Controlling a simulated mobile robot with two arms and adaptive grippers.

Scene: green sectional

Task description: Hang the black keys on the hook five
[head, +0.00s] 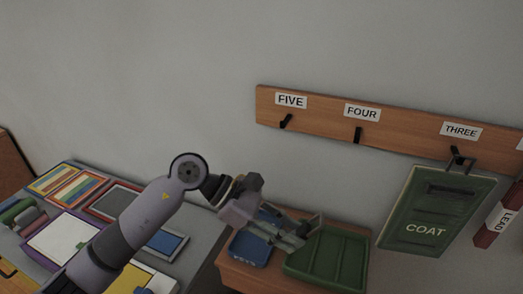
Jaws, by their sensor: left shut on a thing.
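The hook five (286,121) is a small black hook under the FIVE label on the wooden wall rail. Nothing hangs on it. My left gripper (312,228) comes in from the lower left and is low in front of the wall, over the trays and below the rail. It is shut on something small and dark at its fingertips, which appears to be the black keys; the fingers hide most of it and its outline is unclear. My right gripper is not in view.
The wooden rail (390,133) also has hook four (358,135), which is empty. A green COAT bag (430,215) hangs on hook three. A red LEAD item (497,218) hangs farther right. Below are a green tray (340,265) and a blue tray (248,250).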

